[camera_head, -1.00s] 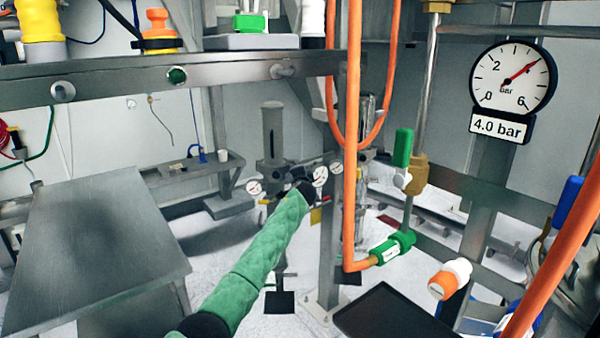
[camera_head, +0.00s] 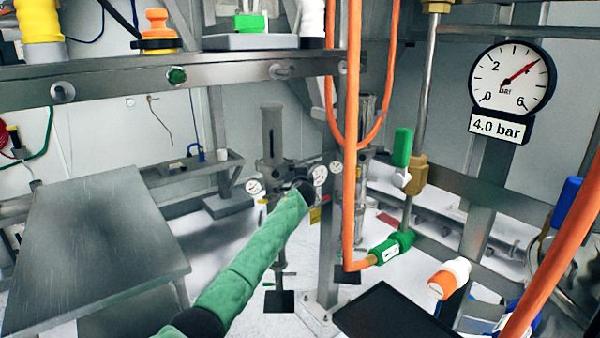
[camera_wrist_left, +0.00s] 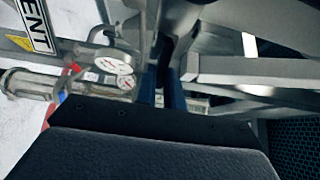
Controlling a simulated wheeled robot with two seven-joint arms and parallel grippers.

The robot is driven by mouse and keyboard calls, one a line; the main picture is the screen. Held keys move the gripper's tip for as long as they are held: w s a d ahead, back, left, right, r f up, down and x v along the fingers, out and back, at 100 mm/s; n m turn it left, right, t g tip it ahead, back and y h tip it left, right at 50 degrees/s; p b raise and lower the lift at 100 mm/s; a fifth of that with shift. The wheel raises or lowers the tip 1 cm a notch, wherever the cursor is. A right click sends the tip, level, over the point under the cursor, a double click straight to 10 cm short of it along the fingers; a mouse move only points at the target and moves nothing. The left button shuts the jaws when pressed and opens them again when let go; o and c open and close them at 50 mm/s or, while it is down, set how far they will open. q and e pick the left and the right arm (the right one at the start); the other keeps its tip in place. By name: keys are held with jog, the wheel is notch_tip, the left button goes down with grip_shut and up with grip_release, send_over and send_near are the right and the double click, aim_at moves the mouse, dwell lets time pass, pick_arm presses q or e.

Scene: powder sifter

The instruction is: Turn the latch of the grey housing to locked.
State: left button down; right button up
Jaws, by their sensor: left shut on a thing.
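A grey housing (camera_head: 272,130), an upright cylinder with round gauges beside it, stands at the back centre in the head view. My left arm, in a green sleeve, reaches from the bottom to it. The black left gripper (camera_head: 304,187) is at the right of the housing's lower part, next to a gauge (camera_head: 320,175). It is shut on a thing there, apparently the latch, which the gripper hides. In the left wrist view, the dark gripper body fills the bottom, and gauges (camera_wrist_left: 114,65) and a metal cylinder (camera_wrist_left: 30,83) show beyond it. My right gripper is out of view.
A steel post (camera_head: 329,250) and orange hoses (camera_head: 350,190) stand just right of the gripper. A steel table (camera_head: 90,250) is at left. A steel beam (camera_head: 220,72) crosses above. A black tray (camera_head: 390,312) is at lower right.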

pick_arm(q)
jog(key=shift+d+f, duration=0.1)
jog(key=shift+f, duration=0.05)
